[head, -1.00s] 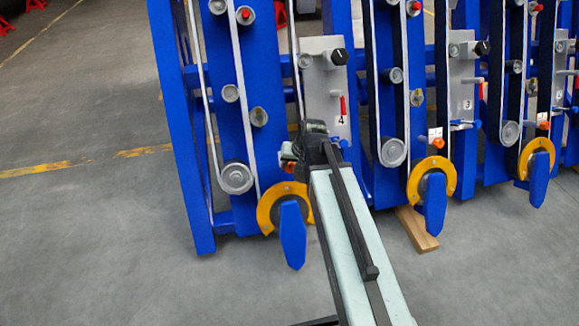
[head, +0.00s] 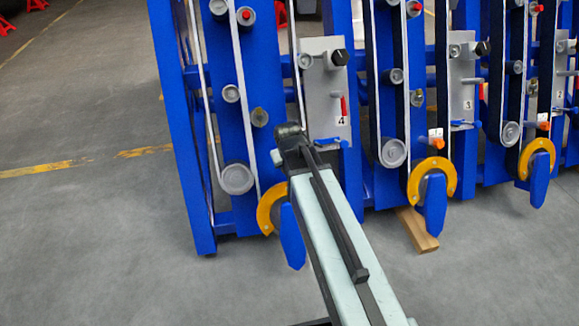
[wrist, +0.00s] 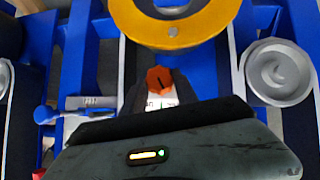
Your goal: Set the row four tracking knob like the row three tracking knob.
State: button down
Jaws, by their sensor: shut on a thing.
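The row four tracking knob (wrist: 160,79) is orange with a dark mark on its face, and a white scale label (wrist: 160,102) lies beside it. My gripper (wrist: 158,92) is shut on this knob, its dark fingers on either side in the wrist view. In the head view my gripper (head: 288,142) covers the row four knob and its label. The row three tracking knob (head: 437,142) is orange, above a yellow ring, with a white label next to it. Its exact setting is too small to read.
The row four yellow ring (wrist: 172,38) is close to the knob in the wrist view, with a grey roller (wrist: 278,72) to the right. A grey plate marked 4 (head: 323,85) stands right of my gripper. A blue handle (wrist: 45,114) is at left. Floor is open at left.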

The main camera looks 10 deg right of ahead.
jog(key=shift+n, duration=0.3)
jog(key=c, duration=0.9)
grip_release()
jog(key=shift+c, duration=0.2)
jog(key=shift+r, duration=0.1)
jog(key=p+v, duration=0.7)
jog(key=shift+s+a+r, duration=0.2)
jog(key=shift+r, duration=0.1)
